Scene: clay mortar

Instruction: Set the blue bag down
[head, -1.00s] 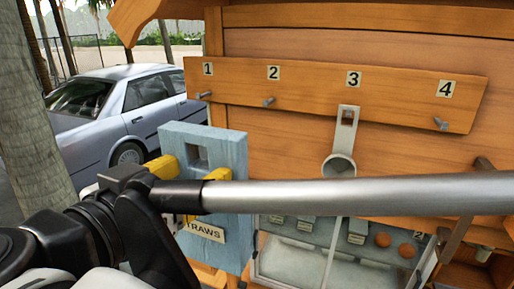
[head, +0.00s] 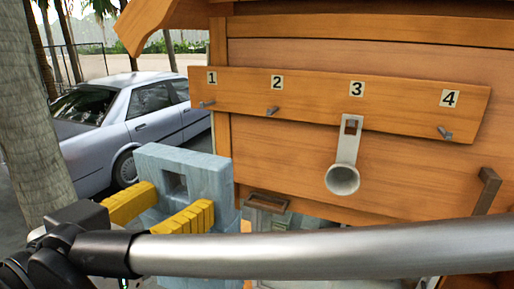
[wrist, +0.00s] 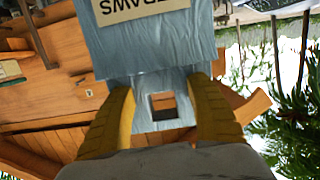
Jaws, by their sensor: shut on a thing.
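The blue bag (head: 152,158) is a pale blue, boxy piece with a square hole near its top. It is at the lower left in the head view, in front of the wooden stall's left edge. My gripper (head: 178,198) has its two yellow fingers shut on it, one on each side of the hole.
A board (head: 385,104) with numbered hooks crosses the stall; a metal scoop (head: 343,178) hangs at hook 3. A brown bracket (head: 487,190) juts out at right. A silver car (head: 150,115) and a tree trunk (head: 35,120) stand at left. My arm covers most of the counter.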

